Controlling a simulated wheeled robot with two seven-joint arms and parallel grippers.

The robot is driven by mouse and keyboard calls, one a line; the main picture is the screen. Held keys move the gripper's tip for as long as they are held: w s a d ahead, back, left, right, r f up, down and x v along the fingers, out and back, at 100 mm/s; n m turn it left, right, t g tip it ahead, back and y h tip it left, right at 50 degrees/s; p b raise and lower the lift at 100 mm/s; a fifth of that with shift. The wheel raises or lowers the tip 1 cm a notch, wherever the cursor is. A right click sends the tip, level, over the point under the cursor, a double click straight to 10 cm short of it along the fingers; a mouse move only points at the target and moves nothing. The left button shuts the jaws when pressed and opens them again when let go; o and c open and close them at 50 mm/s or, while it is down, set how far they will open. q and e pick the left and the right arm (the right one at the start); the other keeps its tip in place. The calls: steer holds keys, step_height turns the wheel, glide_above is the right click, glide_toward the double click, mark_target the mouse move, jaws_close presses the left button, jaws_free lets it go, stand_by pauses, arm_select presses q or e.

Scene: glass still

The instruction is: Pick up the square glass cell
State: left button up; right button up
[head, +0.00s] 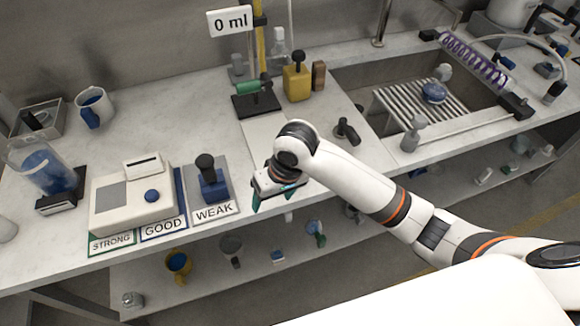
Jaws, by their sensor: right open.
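My right gripper (279,195) is open at the front edge of the bench, pointing down, to the right of the WEAK card (214,212). I see nothing between its fingers. I cannot pick out the square glass cell for certain; it may be too small to see or hidden behind my right gripper and wrist. A small pale piece (288,216) shows just below the gripper, but I cannot tell what it is. My left gripper is not in view.
A cream meter box (133,200) stands left, beside a dark blue clamp-like piece (214,184). A yellow bottle (297,82) and green-topped stand (256,100) are behind. A sink with a rack (400,112) lies right. A lower shelf (205,272) holds several small items.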

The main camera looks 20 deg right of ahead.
steer(key=w+d+r+m+h, duration=0.1)
steer(key=w+d+r, duration=0.1)
steer(key=w+d+r+m, duration=0.1)
steer(key=w+d+r, duration=0.1)
steer(key=r, duration=0.1)
steer(key=w+d+r+m+g+h, duration=0.1)
steer(key=w+d+r, duration=0.1)
steer(key=w+r, duration=0.1)
steer(key=shift+w+h, duration=0.1)
steer(key=shift+h, duration=0.2)
steer(key=shift+d, duration=0.2)
step_height(320, 180, down, 6)
steer(key=shift+f+p, duration=0.2)
steer(key=shift+p, duration=0.65)
steer(key=f, duration=0.1)
steer(key=f+p, duration=0.1)
steer(key=f, duration=0.2)
steer(key=shift+w+a+f, duration=0.1)
steer(key=shift+w+f, duration=0.05)
steer(key=shift+w, duration=0.1)
steer(key=shift+f+p, duration=0.3)
steer(key=shift+f, duration=0.15)
steer(key=c, duration=1.3)
